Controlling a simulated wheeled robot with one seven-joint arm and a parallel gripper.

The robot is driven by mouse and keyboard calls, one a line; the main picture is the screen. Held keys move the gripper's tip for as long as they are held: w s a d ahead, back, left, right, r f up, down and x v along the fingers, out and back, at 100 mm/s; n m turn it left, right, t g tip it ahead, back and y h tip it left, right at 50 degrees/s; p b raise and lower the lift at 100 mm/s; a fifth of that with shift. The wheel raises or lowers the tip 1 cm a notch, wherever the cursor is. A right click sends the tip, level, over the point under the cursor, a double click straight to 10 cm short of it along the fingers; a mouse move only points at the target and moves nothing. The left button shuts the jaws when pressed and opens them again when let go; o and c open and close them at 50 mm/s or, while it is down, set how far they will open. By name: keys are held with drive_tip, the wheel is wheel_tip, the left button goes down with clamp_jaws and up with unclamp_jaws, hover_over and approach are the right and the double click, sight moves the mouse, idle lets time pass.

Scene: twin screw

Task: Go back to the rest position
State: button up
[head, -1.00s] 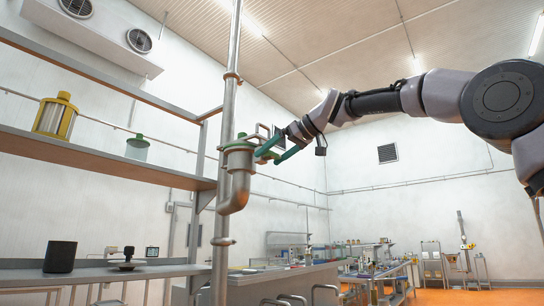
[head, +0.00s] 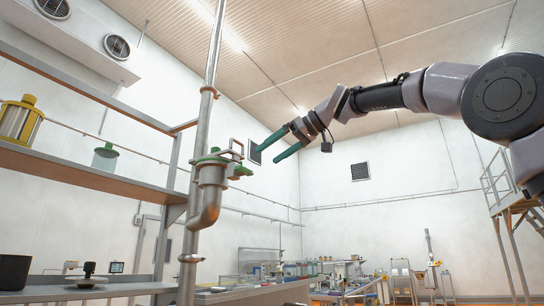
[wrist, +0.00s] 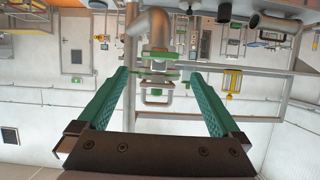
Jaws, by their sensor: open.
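My gripper (head: 273,148) has two long green fingers, spread apart with nothing between them. In the head view it is up in the air, to the right of a green-topped pipe fitting (head: 211,160) with a handle, and clear of it. The wrist view also shows my gripper (wrist: 152,76) open, with the fitting (wrist: 158,75) and its loop handle (wrist: 157,97) beyond the fingertips. My arm reaches in from the right of the head view.
A vertical steel pipe (head: 206,120) carries the fitting. Left of it are shelves (head: 70,164) with a yellow canister (head: 18,122) and a green-lidded jar (head: 105,157). The air around my arm looks free.

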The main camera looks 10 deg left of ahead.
drive_tip(key=d+f+m+t+h, duration=0.2)
drive_tip(key=d+f+m+h, duration=0.3)
drive_tip(key=d+f, duration=0.7)
drive_tip(key=s+d+f+m+h, duration=0.2)
drive_tip(key=s+d+f+m, duration=0.2)
drive_tip(key=d+f, duration=0.4)
drive_tip(key=s+d+f+m+h, duration=0.1)
drive_tip(key=s+d+f+m, duration=0.3)
drive_tip(key=d+f, duration=0.4)
drive_tip(key=s+d+f+m+h, duration=0.2)
drive_tip(key=s+d+f+m, duration=0.2)
drive_tip(key=f, duration=0.9)
drive_tip(key=s+d, duration=0.2)
drive_tip(key=d, duration=0.1)
drive_tip(key=shift+s+d+m+h, duration=0.15)
drive_tip(key=shift+d+m+h, duration=0.15)
drive_tip(key=shift+d, duration=0.1)
drive_tip(key=shift+f, duration=0.1)
